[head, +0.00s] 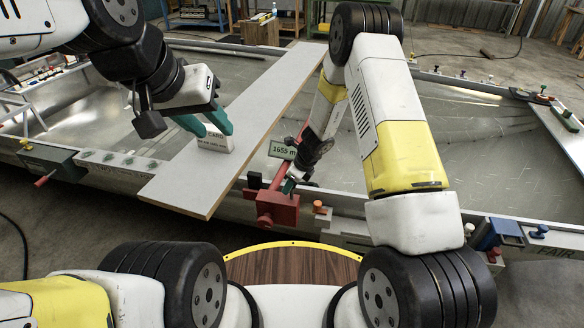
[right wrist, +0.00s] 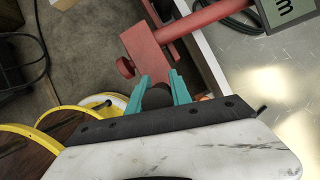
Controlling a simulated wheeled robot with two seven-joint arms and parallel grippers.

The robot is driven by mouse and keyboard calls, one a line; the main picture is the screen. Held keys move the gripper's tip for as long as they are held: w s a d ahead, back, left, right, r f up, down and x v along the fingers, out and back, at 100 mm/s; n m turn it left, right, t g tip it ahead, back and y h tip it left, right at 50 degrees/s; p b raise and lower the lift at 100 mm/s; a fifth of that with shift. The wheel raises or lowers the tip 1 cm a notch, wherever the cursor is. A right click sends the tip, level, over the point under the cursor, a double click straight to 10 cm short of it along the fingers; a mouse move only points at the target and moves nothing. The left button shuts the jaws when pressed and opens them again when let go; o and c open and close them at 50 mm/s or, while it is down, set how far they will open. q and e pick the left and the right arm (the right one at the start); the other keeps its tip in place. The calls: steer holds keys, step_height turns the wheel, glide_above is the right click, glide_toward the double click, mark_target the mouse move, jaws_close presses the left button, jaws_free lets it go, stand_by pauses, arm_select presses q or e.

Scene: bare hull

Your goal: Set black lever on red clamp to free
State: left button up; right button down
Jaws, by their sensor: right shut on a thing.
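The red clamp (head: 278,209) sits on the near hull edge, just right of the grey plank. It also shows in the right wrist view (right wrist: 147,48), with its red bar running up to the right. My right gripper (right wrist: 160,92) is shut on the black lever (right wrist: 157,98), a dark rounded piece between its teal fingers, close against the clamp body. In the head view, my right arm partly hides this grip. My left gripper (head: 217,130) is over the plank, its teal fingers apart at a white card block (head: 214,143).
A grey plank (head: 185,190) lies across the hull. A green display (head: 282,150) reading about 1655 stands behind the clamp. An orange knob (head: 320,208) and a blue clamp (head: 497,233) are along the edge to the right.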

steer(key=shift+a, duration=0.1)
stand_by(0.6)
steer(key=c, duration=1.2)
jaws_free()
steer(key=shift+o, duration=0.2)
steer(key=v, duration=0.7)
steer(key=shift+r, duration=0.35)
